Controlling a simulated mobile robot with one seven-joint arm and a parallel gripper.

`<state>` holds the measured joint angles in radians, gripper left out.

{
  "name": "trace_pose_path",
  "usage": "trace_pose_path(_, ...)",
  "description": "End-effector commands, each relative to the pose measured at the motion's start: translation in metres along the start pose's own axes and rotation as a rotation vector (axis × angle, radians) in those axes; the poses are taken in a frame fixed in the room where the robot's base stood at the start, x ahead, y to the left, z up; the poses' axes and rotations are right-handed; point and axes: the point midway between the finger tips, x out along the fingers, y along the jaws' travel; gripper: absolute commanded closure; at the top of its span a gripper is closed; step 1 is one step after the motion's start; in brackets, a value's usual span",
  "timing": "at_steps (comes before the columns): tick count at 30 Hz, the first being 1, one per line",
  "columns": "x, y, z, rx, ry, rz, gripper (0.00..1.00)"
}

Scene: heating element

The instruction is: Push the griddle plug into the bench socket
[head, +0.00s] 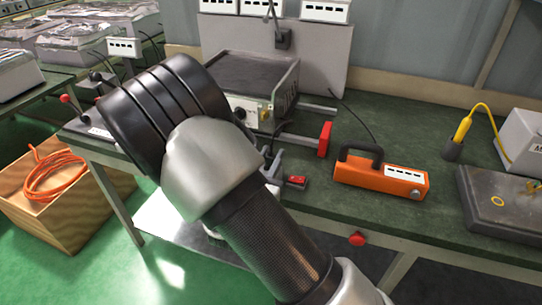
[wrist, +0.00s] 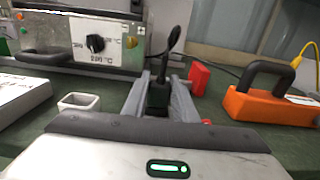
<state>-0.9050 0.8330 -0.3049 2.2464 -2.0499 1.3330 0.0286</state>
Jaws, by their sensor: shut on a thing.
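The griddle (head: 250,85) is a grey metal box with a front dial, standing at the back of the bench. Its dial front also shows at the left of the wrist view (wrist: 95,42). My gripper (head: 277,168) is in front of it, partly hidden by my arm in the head view. In the wrist view my gripper (wrist: 160,92) is shut on a dark plug (wrist: 157,100), with a black cord rising behind it. A dark box with a cord (head: 283,40) is on the upright panel behind the griddle; I cannot tell whether it is the bench socket.
A red block (head: 325,140) stands right of the griddle. An orange handled case (head: 382,178) lies further right. A grey slab (head: 505,205) and a yellow-handled tool (head: 462,130) are at far right. A small white open box (wrist: 78,102) is left of my gripper.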

Motion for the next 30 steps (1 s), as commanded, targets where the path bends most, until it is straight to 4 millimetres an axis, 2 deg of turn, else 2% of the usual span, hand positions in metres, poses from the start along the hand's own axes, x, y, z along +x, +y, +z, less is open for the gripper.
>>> trace_pose_path(12, 0.0, 0.0, -0.012, 0.0, 0.0, 0.0, 0.97)
trace_pose_path(13, 0.0, 0.0, -0.011, 0.0, 0.0, 0.0, 0.73)
trace_pose_path(17, 0.0, 0.0, -0.01, 0.0, 0.0, 0.0, 0.53)
trace_pose_path(26, -0.001, 0.0, -0.011, 0.0, 0.001, 0.001, 0.53)
trace_pose_path(30, -0.014, 0.001, -0.011, 0.0, 0.003, 0.003, 0.53)
